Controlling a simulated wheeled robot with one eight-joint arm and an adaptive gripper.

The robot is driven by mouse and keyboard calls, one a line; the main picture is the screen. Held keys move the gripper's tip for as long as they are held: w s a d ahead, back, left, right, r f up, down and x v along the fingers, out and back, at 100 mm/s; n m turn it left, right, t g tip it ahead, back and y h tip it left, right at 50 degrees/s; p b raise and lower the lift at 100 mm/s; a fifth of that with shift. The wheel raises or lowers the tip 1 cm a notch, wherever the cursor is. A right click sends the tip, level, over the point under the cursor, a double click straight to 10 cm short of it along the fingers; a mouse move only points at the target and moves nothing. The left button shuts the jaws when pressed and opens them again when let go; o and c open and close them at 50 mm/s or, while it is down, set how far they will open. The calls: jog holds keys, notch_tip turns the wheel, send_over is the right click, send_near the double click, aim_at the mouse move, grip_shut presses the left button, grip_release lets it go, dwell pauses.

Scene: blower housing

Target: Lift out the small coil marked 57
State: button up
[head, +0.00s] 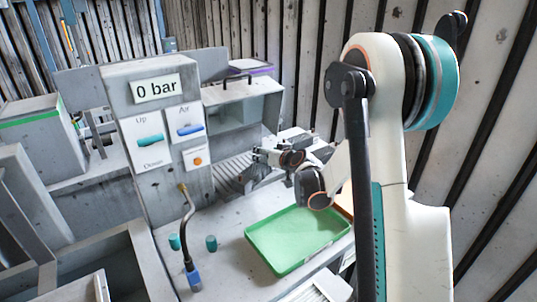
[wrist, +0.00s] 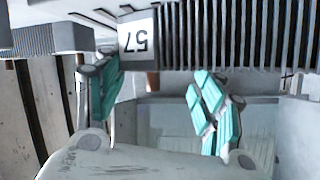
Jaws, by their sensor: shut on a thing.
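The small coil marked 57 (wrist: 225,35) fills the upper right of the wrist view. It has dark ribs and a white label with its number turned over. My gripper (wrist: 160,85) has teal-padded fingers, one left and one right below the coil. The finger tips run up to the coil's lower edge and are partly hidden there, so the contact itself is not clear. The jaws are shut on the coil. In the head view my gripper (head: 265,156) is at the ribbed part of the grey housing (head: 170,185), and I cannot read the coil's mark there.
A green tray (head: 297,262) lies on the bench in front of the housing. Two teal cylinders (head: 211,243) and a bent hose with a blue end (head: 194,278) stand left of it. A handled clear-fronted box (head: 235,105) rises behind my gripper.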

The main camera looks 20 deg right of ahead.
jog(key=shift+s+f, duration=0.25)
jog(key=shift+s, duration=0.2)
jog(key=o, duration=1.5)
jog(key=shift+d, duration=0.1)
jog(key=shift+c, duration=0.2)
jog(key=shift+w, duration=0.15)
jog(key=shift+s+r, duration=0.2)
jog(key=shift+s, duration=0.2)
jog(key=v, duration=1.1)
